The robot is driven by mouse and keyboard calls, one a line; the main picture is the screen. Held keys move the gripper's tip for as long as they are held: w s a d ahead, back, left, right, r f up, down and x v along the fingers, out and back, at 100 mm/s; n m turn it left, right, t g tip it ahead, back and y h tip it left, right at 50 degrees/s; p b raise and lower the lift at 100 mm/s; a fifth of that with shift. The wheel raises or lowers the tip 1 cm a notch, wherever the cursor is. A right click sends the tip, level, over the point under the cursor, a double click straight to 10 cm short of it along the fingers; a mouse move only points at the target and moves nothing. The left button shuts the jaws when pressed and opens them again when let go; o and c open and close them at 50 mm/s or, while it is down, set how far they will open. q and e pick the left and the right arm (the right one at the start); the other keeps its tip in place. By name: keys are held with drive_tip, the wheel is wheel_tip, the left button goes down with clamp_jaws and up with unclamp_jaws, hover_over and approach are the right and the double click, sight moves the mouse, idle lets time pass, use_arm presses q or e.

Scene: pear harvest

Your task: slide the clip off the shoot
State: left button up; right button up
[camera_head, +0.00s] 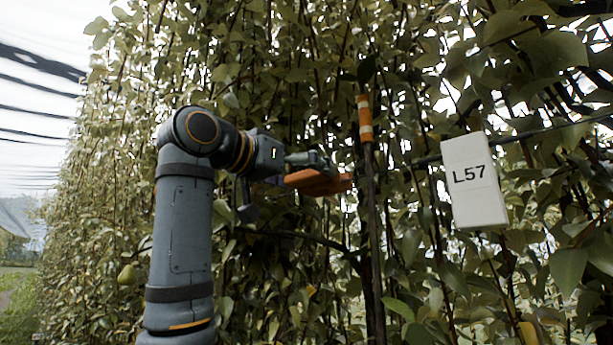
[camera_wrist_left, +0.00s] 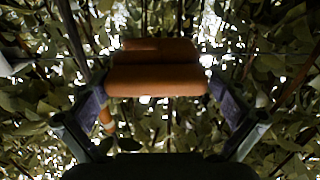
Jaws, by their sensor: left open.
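An orange clip (camera_head: 318,182) is among the leaves at the end of my left arm. It also shows in the left wrist view (camera_wrist_left: 157,78), crosswise between the two fingers. My left gripper (camera_head: 312,166) is open, with one finger on each side of the clip and visible gaps at its ends. A thin upright shoot (camera_head: 374,230) with an orange and white band (camera_head: 365,118) at its top stands just right of the clip. I cannot tell where the clip meets a shoot. My right gripper is not in view.
A white box marked L57 (camera_head: 474,180) hangs to the right, near a dark wire. Dense leaves and stems surround the gripper. A green pear (camera_head: 126,274) hangs at the lower left.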

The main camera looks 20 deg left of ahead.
use_arm(q)
drive_tip(key=shift+s+a, duration=0.15)
drive_tip(key=shift+s, duration=0.1)
drive_tip(key=v, duration=1.1)
drive_tip(key=shift+s, duration=0.25)
drive_tip(key=shift+w+f, duration=0.1)
